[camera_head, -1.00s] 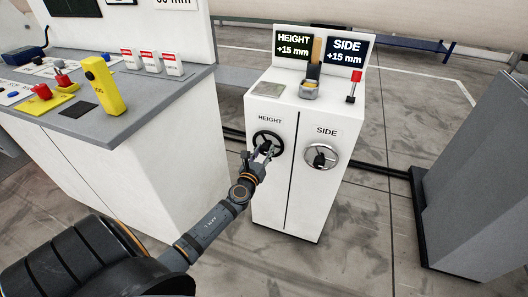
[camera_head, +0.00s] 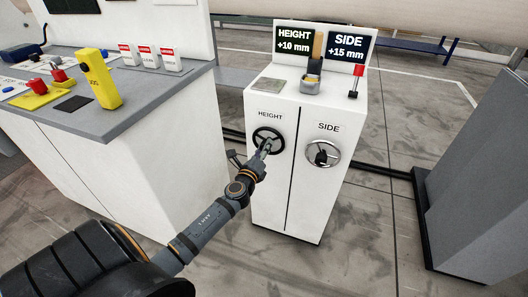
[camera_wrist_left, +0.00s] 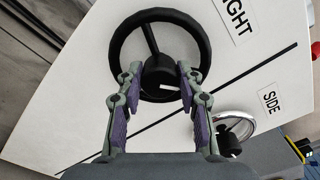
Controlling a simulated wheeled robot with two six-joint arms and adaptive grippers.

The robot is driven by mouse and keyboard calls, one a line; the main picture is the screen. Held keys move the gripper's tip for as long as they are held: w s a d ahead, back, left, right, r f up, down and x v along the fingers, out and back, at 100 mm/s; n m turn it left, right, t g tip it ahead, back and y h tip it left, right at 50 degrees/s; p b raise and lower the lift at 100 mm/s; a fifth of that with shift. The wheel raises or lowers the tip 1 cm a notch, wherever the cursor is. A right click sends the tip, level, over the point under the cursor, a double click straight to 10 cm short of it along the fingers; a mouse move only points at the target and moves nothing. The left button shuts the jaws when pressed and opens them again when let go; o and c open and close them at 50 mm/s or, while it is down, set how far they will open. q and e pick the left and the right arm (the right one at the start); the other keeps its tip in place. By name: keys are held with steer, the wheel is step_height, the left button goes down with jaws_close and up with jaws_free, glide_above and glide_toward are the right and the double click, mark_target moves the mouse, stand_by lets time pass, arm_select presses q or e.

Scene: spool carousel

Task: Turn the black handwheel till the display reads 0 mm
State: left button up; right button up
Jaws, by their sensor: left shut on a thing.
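The black handwheel (camera_head: 267,129) is on the white cabinet's front, under the HEIGHT label. Its rim, a spoke and the dark hub show in the left wrist view (camera_wrist_left: 118,45). My left gripper (camera_head: 266,147) is at the wheel, shut on its dark central part. In the left wrist view, the fingers (camera_wrist_left: 160,80) lie on both sides of that part, inside the rim. The HEIGHT display (camera_head: 294,41) on top of the cabinet reads +10 mm. My right gripper is not in view.
A chrome SIDE handwheel (camera_head: 323,153) is close to the right, and the SIDE display (camera_head: 349,47) reads +15 mm. A red-topped lever (camera_head: 357,77) stands on the cabinet. A workbench (camera_head: 150,95) is at left and a grey block (camera_head: 480,180) at right.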

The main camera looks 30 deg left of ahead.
arm_select(q)
steer(key=n+b, duration=0.1)
steer(key=n, duration=0.1)
steer(key=n+b, duration=0.1)
steer(key=n, duration=0.1)
steer(key=shift+f+n, duration=0.2)
steer(key=shift+n, duration=0.2)
steer(key=n+b, duration=0.2)
steer(key=n, duration=0.2)
steer(key=shift+b, duration=0.3)
steer(key=n+b, duration=0.2)
steer(key=n, duration=0.4)
steer(key=shift+n+b, duration=0.45)
steer(key=shift+n, duration=0.35)
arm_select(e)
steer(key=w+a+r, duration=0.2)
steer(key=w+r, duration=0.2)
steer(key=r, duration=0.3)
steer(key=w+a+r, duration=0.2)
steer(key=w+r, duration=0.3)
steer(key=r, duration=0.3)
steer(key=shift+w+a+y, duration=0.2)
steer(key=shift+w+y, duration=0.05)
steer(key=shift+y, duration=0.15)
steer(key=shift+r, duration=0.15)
arm_select(q)
steer(key=o, duration=1.2)
steer(key=shift+c, duration=0.2)
